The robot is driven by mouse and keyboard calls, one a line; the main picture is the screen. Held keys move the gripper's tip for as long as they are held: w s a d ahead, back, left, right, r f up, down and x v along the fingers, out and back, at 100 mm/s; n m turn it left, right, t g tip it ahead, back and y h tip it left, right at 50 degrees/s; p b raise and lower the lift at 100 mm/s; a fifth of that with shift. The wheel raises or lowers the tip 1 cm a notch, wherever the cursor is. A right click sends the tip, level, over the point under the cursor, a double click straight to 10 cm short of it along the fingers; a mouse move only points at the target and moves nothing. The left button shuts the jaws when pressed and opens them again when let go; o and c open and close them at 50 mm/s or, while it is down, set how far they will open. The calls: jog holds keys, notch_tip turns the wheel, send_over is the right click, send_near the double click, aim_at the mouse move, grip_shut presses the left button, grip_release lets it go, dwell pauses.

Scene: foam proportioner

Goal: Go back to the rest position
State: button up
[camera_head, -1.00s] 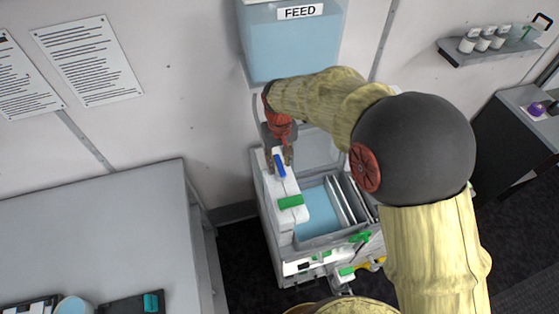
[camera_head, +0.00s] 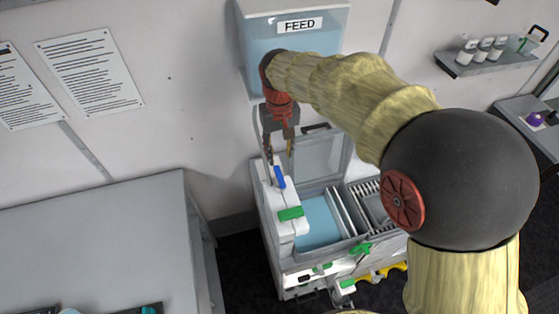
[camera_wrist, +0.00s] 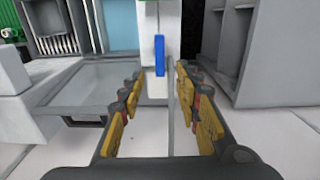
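My gripper (camera_head: 280,149) is open and empty, pointing down above the back of the proportioner (camera_head: 268,222). Its fingers stand apart in the wrist view (camera_wrist: 158,108), with a blue lever (camera_wrist: 159,55) ahead of the gap. In the head view the blue lever (camera_head: 279,177) sits on the white housing just below the fingertips; they look apart from it. A green lever (camera_head: 291,213) lies nearer the front of the same housing. My arm hides part of the wall and the right side.
The FEED tank (camera_head: 262,38) hangs on the wall right behind my gripper. The proportioner's clear lid (camera_head: 322,156) stands raised beside it. A grey table (camera_head: 95,235) is at the left. A shelf with bottles (camera_head: 490,60) is at the right.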

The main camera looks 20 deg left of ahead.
jog(key=shift+r, duration=0.65)
jog(key=s+d+f+m+t+b, duration=0.2)
jog(key=s+d+b, duration=0.4)
jog(key=d, duration=0.5)
jog(key=s+d+f+m+t+b, duration=0.1)
jog(key=s+d+f+m+b, duration=0.1)
jog(key=s+d+f+b, duration=0.2)
jog(key=s+d+f+m+t+b, duration=0.2)
jog(key=s+d+f+b, duration=0.2)
jog(key=s+d+b, duration=0.6)
jog(key=d, duration=0.8)
jog(key=shift+t, duration=0.3)
